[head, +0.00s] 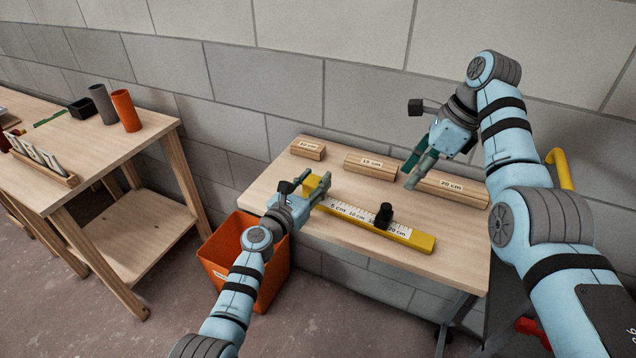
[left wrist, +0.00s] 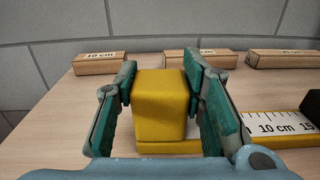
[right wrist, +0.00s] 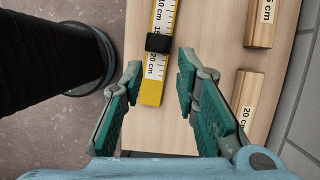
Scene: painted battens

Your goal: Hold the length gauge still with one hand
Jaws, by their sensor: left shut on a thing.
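The length gauge is a yellow bar (head: 421,241) with a white centimetre scale, lying flat on the wooden table. A black slider (head: 384,214) sits on it near the 20 cm mark; it also shows in the right wrist view (right wrist: 158,43). My left gripper (head: 316,189) is shut on the yellow end block (left wrist: 160,105) at the gauge's left end, one finger on each side. My right gripper (head: 410,175) is open and empty above the table, behind the slider and near the 20 cm batten (head: 455,189).
The 10 cm batten (head: 308,150) and 15 cm batten (head: 370,167) lie along the back of the table (head: 281,218). An orange bin (head: 223,250) stands at the table's left front. Another table on the left holds a grey tube (head: 102,104) and an orange tube (head: 126,111).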

